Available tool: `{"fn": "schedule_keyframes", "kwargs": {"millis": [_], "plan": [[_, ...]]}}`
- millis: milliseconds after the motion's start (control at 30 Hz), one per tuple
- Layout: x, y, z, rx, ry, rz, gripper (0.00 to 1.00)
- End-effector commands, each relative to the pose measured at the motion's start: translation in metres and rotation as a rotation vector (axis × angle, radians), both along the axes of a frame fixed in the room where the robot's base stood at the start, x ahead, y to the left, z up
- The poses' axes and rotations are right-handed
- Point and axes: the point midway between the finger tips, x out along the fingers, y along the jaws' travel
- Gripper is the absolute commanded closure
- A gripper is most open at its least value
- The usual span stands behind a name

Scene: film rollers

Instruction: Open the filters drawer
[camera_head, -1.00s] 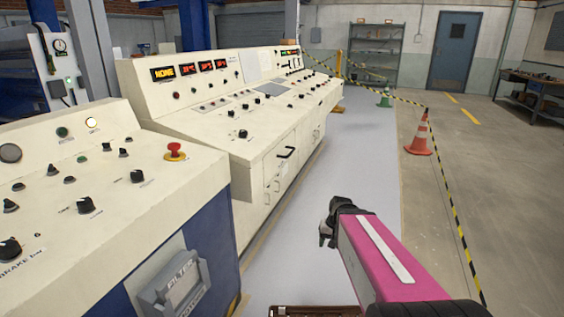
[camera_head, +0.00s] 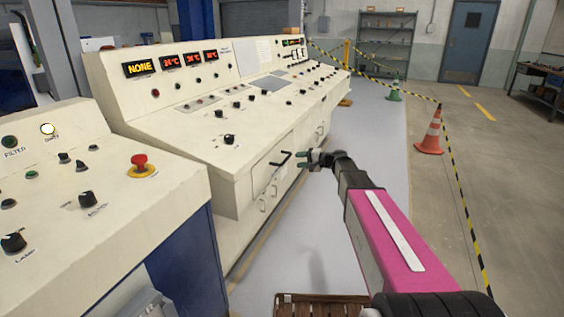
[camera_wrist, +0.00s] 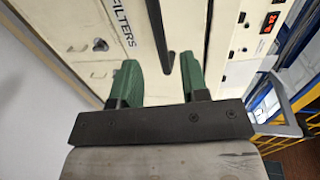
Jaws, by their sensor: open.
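The filters drawer (camera_head: 265,172) is shut in the cream console, with a black bar handle (camera_head: 281,160) on its front. In the wrist view, the drawer front (camera_wrist: 145,25) carries the printed word FILTERS, and the handle (camera_wrist: 169,60) shows as a dark bar. My gripper (camera_head: 306,160) is open and empty just to the right of the handle in the head view. In the wrist view its green fingers (camera_wrist: 159,68) are spread, with the handle seen between them, nearer the right finger. I cannot tell whether they touch it.
The cream console (camera_head: 220,110) carries knobs and red displays. A nearer control desk (camera_head: 110,215) with a red button stands at the left. A wooden slatted pallet (camera_head: 320,305) lies at the bottom. An orange cone (camera_head: 432,135) and striped tape stand right of the grey floor strip.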

Motion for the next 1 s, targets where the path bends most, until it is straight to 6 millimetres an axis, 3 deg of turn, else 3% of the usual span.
{"fn": "schedule_keyframes", "kwargs": {"millis": [300,500,967,1000], "plan": [[0.020,0.052,-0.012,-0.001,0.001,0.002,0.59],[0.028,0.076,-0.017,-0.002,0.000,0.001,0.59],[0.031,0.087,-0.020,-0.003,0.001,0.000,0.59],[0.031,0.087,-0.020,-0.003,0.001,0.000,0.65]]}}
